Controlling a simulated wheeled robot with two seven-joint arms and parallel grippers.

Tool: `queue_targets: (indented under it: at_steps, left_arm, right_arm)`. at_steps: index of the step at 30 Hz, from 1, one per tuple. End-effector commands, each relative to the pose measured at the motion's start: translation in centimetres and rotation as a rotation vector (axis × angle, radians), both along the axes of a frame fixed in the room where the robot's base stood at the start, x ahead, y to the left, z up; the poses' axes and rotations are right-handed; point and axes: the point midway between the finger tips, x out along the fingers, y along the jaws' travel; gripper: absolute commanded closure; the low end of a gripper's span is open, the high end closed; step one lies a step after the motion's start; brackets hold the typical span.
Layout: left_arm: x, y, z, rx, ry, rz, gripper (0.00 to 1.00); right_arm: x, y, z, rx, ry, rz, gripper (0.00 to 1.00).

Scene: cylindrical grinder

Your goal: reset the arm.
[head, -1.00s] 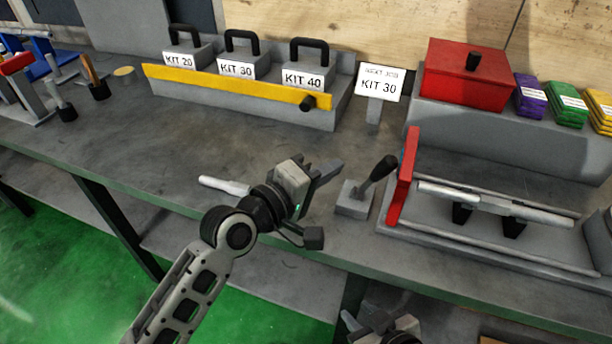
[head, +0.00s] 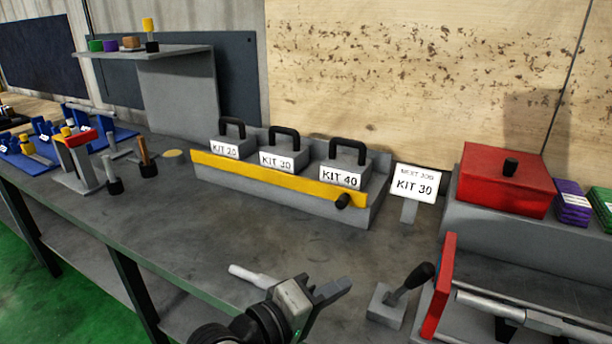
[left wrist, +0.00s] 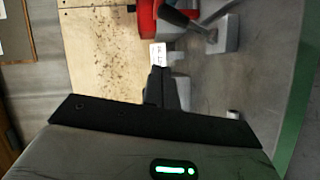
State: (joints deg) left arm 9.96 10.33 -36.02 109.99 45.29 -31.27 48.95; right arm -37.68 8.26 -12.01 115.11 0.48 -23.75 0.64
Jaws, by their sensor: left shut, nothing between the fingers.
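My left gripper (head: 328,291) is at the bottom middle of the head view, over the front part of the grey bench (head: 225,225). Its fingers are shut with nothing between them. In the left wrist view the shut fingers (left wrist: 160,80) point toward a white sign and the plywood wall. A white rod (head: 252,276) lies on the bench just left of the gripper, partly hidden by it. A black-handled lever on a grey block (head: 390,303) stands to the gripper's right, apart from it. My right gripper is not in the head view now.
Kit blocks marked 20, 30 and 40 stand in a rack with a yellow front bar (head: 275,179). A "NEXT JOB KIT 30" sign (head: 414,185), a red box (head: 503,178) and a red-ended fixture (head: 439,285) are to the right. The middle of the bench is clear.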

Motion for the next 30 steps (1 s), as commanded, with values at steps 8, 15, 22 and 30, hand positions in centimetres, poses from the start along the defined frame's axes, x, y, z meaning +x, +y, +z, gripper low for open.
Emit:
queue_targets:
  at_steps: [8,15,22,30]
  left_arm:
    - [-3.4,9.4,-12.1,0.486,-0.181,0.216,1.0]
    - [-10.7,18.5,-20.4,1.046,-0.294,0.188,1.0]
    - [-13.8,21.7,-22.5,1.248,-0.332,0.12,1.0]
    - [-13.8,21.7,-22.5,1.252,-0.333,0.118,1.0]
  right_arm:
    - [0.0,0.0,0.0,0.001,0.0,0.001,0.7]
    - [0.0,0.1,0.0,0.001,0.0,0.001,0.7]
    - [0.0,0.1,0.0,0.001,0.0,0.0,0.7]
    - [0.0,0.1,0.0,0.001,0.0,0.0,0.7]
